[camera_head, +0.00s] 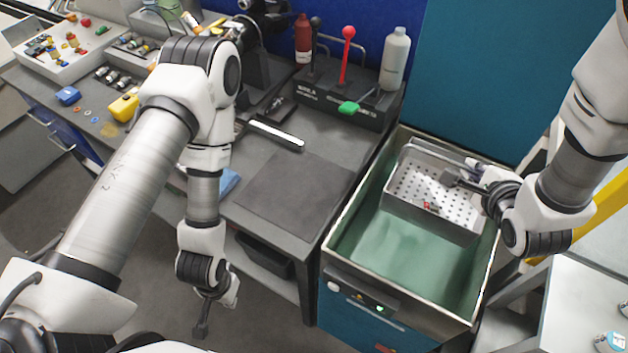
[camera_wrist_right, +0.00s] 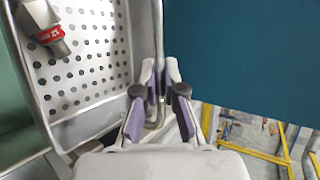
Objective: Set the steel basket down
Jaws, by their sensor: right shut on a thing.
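The steel basket (camera_head: 410,210), a perforated metal tray with a raised wire handle (camera_head: 437,147), is inside the opening of a green-lined tank (camera_head: 370,250), toward its back. Whether its bottom touches anything is hidden. A small red and grey part (camera_head: 430,206) lies in it and also shows in the wrist view (camera_wrist_right: 46,30). My right gripper (camera_head: 468,174) is shut on the basket's handle; in the right wrist view the purple-padded fingers (camera_wrist_right: 159,95) flank the handle bar (camera_wrist_right: 158,45). My left gripper (camera_head: 203,318) hangs low before the workbench, away from the basket; its jaws are too small to read.
The tank's rim surrounds the basket, with open room toward the front. A teal panel (camera_head: 480,70) rises behind it. Left of it, the workbench holds a dark mat (camera_head: 295,195) and a rack (camera_head: 345,100) with bottles and a red-knobbed lever. A yellow rail (camera_head: 600,205) stands to the right.

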